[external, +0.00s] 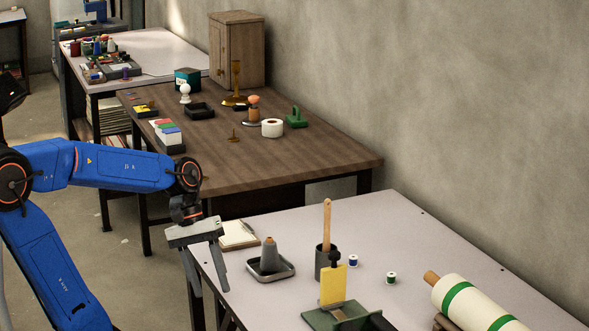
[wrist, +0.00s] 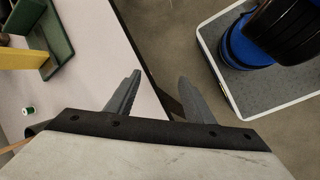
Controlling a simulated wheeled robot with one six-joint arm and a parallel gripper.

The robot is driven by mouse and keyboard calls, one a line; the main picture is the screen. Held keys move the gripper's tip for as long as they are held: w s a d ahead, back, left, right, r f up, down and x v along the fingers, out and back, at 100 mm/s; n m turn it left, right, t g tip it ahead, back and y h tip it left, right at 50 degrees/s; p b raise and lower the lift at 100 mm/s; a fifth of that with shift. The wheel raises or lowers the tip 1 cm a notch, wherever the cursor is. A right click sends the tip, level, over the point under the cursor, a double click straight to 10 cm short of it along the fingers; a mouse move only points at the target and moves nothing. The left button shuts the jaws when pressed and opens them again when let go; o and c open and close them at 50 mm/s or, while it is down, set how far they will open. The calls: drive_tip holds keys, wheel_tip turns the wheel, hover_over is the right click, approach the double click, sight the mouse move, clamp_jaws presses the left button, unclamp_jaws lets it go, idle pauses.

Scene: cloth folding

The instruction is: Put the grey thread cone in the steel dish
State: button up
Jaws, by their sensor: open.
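The grey thread cone (external: 269,256) stands upright with its narrow end up in the steel dish (external: 286,273), on the light table. The dish is a shallow, square metal tray near the table's left end. My gripper (external: 211,293) is open and empty, left of the dish and apart from it, at the table's left edge. In the wrist view my gripper (wrist: 158,90) points down past the table edge, with nothing between its fingers. The cone and dish are not visible in the wrist view.
A dark cup (external: 324,262) with a wooden-handled tool stands right of the dish. A blue spool (external: 353,261) and a green spool (external: 391,278) stand farther right. A notepad (external: 238,234) lies behind the dish. A green stand with a yellow block (external: 333,286) is at the front.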

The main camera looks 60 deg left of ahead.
drive_tip(key=s+m+t+y, duration=0.1)
drive_tip(key=m, duration=0.2)
drive_tip(key=s+m+t+y, duration=0.1)
drive_tip(key=s+m+y, duration=0.1)
drive_tip(key=m, duration=0.1)
drive_tip(key=s+m+t+y, duration=0.1)
drive_tip(key=s+m, duration=0.1)
drive_tip(key=m, duration=0.2)
drive_tip(key=shift+a+f+t+y, duration=0.15)
drive_tip(key=shift+t+y, duration=0.15)
drive_tip(key=shift+y, duration=0.1)
idle(0.7)
